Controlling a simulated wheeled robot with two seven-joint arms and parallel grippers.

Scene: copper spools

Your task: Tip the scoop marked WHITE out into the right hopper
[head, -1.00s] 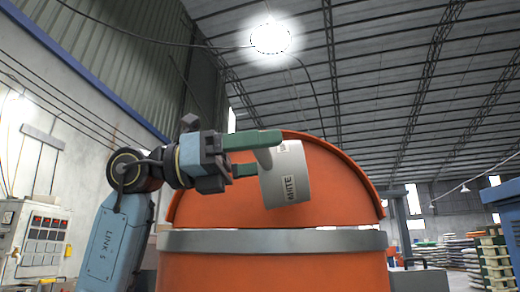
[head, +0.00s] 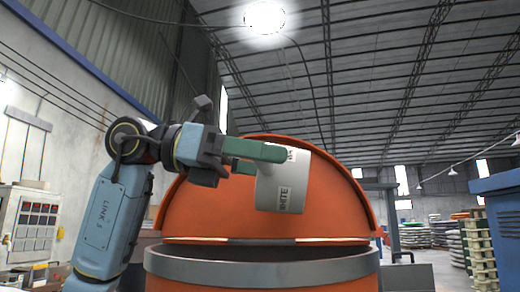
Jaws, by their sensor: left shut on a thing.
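The scoop (head: 266,188) is a pale grey cup with a WHITE label on its side. My left gripper (head: 272,154) is shut on the scoop at its upper part, with green fingers, and holds it in the air. The scoop appears in front of the raised orange hood of a hopper (head: 190,266), above its grey rim. A dark opening shows between hood and rim. Only this one hopper is in view, and its marking does not show. The scoop's mouth and contents are hidden. My right gripper is not in view.
A control panel (head: 38,222) with red switches is on the left. A blue cabinet (head: 497,228) stands on the right, with stacked pallets (head: 478,245) beside it. The air above the hopper looks clear.

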